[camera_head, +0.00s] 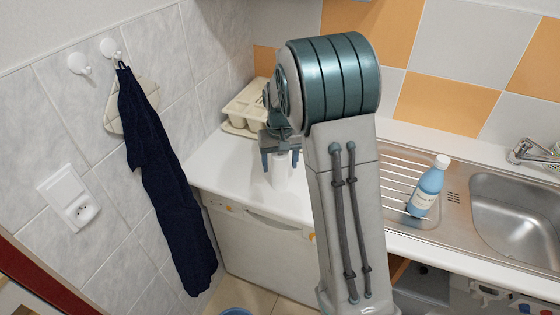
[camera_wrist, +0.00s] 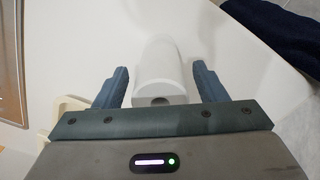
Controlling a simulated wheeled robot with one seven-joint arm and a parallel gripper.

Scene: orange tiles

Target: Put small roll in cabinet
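The small roll (camera_head: 280,172) is white and stands upright on the white counter near its left end, partly hidden by my gripper in the head view. In the wrist view the roll (camera_wrist: 160,72) lies between my two blue fingers, with a dark core hole at its near end. My gripper (camera_head: 280,158) is over the roll from above. My gripper's fingers (camera_wrist: 160,85) are open, with a gap visible on each side of the roll. A white front (camera_head: 265,252) below the counter may be an appliance or a cabinet; I cannot tell which.
A cream dish rack (camera_head: 246,105) stands behind my gripper against the wall. A blue bottle (camera_head: 428,188) stands on the drainer by the sink (camera_head: 515,215). A dark towel (camera_head: 160,180) hangs on the left wall. A dark opening shows below the counter, right of my arm.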

